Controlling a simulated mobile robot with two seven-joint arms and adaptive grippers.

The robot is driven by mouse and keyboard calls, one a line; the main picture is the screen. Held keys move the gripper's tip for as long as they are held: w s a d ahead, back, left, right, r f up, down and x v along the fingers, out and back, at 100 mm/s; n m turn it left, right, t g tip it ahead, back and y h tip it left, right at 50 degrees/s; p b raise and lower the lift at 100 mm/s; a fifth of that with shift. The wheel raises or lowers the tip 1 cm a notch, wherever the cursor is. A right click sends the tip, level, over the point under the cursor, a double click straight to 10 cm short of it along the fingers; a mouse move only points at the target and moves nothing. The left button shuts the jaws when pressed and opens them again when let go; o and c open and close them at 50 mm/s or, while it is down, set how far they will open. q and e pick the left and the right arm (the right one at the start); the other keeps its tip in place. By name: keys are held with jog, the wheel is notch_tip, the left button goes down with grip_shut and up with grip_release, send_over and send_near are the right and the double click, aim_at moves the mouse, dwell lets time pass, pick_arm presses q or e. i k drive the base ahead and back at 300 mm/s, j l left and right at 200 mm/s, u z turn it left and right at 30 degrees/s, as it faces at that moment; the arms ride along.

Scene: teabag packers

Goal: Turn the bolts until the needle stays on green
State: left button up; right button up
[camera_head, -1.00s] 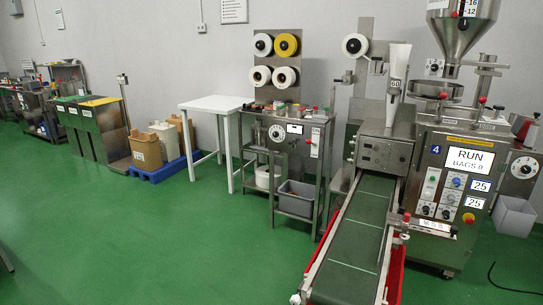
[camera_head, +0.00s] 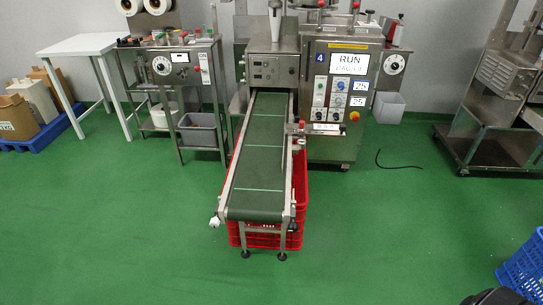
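A packing machine (camera_head: 345,140) with a "RUN" screen (camera_head: 354,64) stands right of centre. It has a round white dial (camera_head: 396,64) on its right side. A second round white dial (camera_head: 162,66) is on the steel bench at left. Both dials are too small to read, and I cannot make out a needle or a green zone. I cannot pick out the bolts.
A green conveyor belt (camera_head: 256,165) sticks out toward me over a red crate (camera_head: 298,190). A steel frame cart (camera_head: 490,145) and a blue crate (camera_head: 524,262) are at right. A black cable (camera_head: 395,165) lies on the floor. The green floor in front is mostly clear.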

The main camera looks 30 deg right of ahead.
aim_at(293, 229)
jog(key=z, duration=0.8)
jog(key=l+u, duration=0.1)
jog(key=l, duration=0.35)
jog(key=k+l+u, duration=0.15)
jog(key=l, duration=0.3)
